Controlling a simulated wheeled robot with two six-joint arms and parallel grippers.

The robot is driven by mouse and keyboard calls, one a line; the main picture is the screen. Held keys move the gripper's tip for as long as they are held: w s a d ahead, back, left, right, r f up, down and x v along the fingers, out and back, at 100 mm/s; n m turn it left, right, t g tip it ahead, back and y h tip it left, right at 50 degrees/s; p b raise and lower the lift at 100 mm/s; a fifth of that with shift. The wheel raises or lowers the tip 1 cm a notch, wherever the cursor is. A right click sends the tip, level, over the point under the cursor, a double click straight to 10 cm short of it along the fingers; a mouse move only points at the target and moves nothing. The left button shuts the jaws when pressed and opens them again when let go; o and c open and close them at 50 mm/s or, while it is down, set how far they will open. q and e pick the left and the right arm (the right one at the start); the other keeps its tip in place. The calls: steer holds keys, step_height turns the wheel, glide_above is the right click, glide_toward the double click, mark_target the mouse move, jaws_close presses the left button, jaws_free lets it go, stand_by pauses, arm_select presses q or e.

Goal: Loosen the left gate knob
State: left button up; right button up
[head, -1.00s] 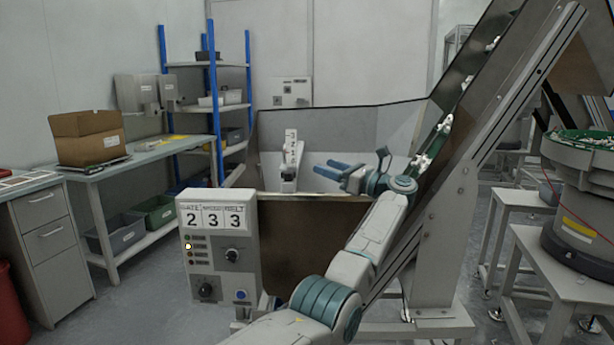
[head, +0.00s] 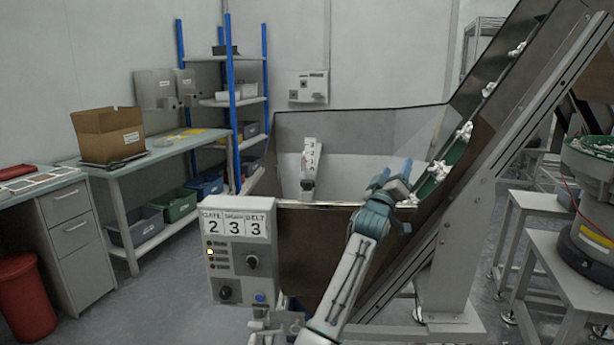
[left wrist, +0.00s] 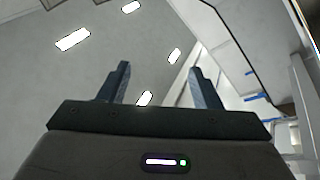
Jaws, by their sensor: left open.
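A pale upright scale plate (head: 311,155) with dark marks stands inside the hopper. My right gripper is not in view.
A control box (head: 238,250) with number cards 2, 3, 3 and dark knobs stands at the hopper's front left. The inclined conveyor (head: 500,120) rises close on the right. The hopper's front wall (head: 310,245) lies below the gripper. A workbench (head: 150,158) stands left.

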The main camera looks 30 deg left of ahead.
arm_select(q)
steer(key=s+a+f+g+y+p, duration=0.2)
steer(key=s+a+f+g+y, duration=0.2)
steer(key=s+a+g+y, duration=0.25)
steer(key=n+g+y+p, duration=0.2)
steer(key=g+y, duration=0.3)
steer(key=y, duration=0.1)
glide_toward(310, 185)
steer(key=a, duration=0.1)
steer(key=p+x, duration=0.1)
steer(key=x, duration=1)
steer(key=shift+w, duration=0.3)
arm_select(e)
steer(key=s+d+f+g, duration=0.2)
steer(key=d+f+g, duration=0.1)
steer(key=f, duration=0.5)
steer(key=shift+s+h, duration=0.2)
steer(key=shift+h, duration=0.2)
arm_select(q)
steer(key=shift+d, duration=0.1)
steer(key=c, duration=1)
